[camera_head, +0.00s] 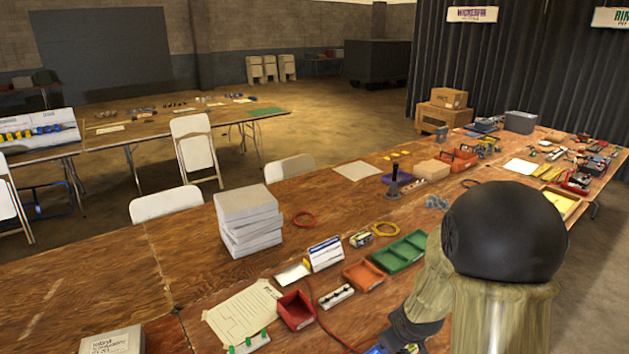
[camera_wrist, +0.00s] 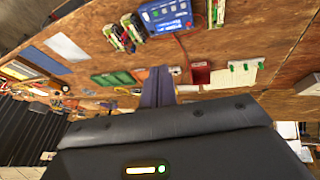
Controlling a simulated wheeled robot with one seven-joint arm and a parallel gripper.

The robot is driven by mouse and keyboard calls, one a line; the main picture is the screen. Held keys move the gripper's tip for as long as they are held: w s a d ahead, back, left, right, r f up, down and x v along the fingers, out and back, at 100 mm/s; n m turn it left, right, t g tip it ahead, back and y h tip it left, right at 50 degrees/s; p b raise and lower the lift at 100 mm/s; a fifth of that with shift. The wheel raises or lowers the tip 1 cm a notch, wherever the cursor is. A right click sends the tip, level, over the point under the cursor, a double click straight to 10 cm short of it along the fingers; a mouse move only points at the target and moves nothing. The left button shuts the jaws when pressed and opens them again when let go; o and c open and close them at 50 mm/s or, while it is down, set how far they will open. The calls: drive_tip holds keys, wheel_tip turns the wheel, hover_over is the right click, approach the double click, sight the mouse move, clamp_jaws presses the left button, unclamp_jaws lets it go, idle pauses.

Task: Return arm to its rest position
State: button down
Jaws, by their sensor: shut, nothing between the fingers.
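My arm shows at the lower right of the head view, with a large dark round joint and tan links over the table's near side. My gripper (camera_wrist: 158,84) shows in the wrist view as two dark fingers close together, with nothing seen between them. It is over the wooden table (camera_head: 110,260). In the wrist view a blue charger (camera_wrist: 166,16) with battery packs (camera_wrist: 122,35) beside it lies above the fingers. The fingertips appear apart from these. In the head view the fingers cannot be made out.
Near my arm are a red bin (camera_head: 295,310), an orange tray (camera_head: 363,276), a green tray (camera_head: 400,251) and a white power strip (camera_head: 337,297). A black post (camera_head: 394,182) stands upright. Bare wood lies at far left.

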drive_tip(key=s+a+r+m+g, duration=0.1)
drive_tip(key=s+a+r+m, duration=0.1)
drive_tip(key=s, duration=0.5)
drive_tip(key=s+a+r+m+g, duration=0.1)
drive_tip(key=s+a+r+m, duration=0.1)
drive_tip(key=s, duration=0.4)
wheel_tip(320, 180, up, 2)
drive_tip(key=shift+s+r+m+g, duration=0.2)
drive_tip(key=shift+s+m+g, duration=0.15)
drive_tip(key=shift+m, duration=0.55)
